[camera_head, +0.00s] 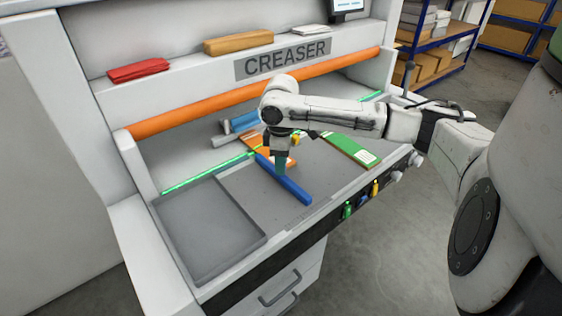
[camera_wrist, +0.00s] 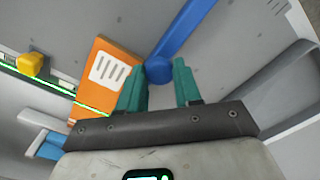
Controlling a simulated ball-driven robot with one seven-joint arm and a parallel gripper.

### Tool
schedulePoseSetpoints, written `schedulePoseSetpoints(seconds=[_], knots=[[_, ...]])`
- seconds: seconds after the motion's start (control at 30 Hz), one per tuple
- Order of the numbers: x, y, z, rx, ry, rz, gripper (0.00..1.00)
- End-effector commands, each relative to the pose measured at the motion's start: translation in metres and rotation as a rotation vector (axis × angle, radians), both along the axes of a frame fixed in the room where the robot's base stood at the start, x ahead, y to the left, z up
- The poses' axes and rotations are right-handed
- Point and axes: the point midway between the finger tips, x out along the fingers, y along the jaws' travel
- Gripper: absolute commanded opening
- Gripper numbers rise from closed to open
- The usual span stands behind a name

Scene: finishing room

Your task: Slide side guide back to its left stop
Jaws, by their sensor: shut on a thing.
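The side guide is a long blue bar (camera_head: 293,190) lying on the grey bed of the creaser, running from near my gripper toward the front edge. In the wrist view it shows as a blue bar (camera_wrist: 184,28) with a round blue knob (camera_wrist: 158,70) at its near end. My gripper (camera_head: 281,168) points down at the bar's rear part. In the wrist view its two teal fingers (camera_wrist: 157,88) stand on either side of the knob, shut on it. A yellow block (camera_wrist: 30,64) sits on the green-lit rail. I cannot tell which part is the left stop.
An orange card (camera_head: 256,145) lies behind and left of the bar, and a green card (camera_head: 351,149) lies to its right. A shallow grey tray (camera_head: 262,241) fills the bed's left end. An orange roller (camera_head: 200,104) spans above. Bare bed lies between tray and bar.

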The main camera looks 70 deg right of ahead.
Motion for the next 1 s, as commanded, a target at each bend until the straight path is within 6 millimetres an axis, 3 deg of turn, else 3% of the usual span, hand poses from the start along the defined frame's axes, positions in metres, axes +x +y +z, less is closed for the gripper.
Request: schedulePoseSetpoints(seconds=[0.17,0.47,0.57,0.8,1.0], knots=[[0.0,0.0,0.0,-0.001,0.0,0.0,0.0],[0.001,0.002,0.001,0.0,-0.001,0.001,0.0],[0.008,0.012,0.002,0.003,-0.001,0.005,0.0],[0.038,0.063,0.003,0.009,-0.004,0.008,0.0],[0.054,0.088,0.002,0.004,-0.002,0.003,0.0]])
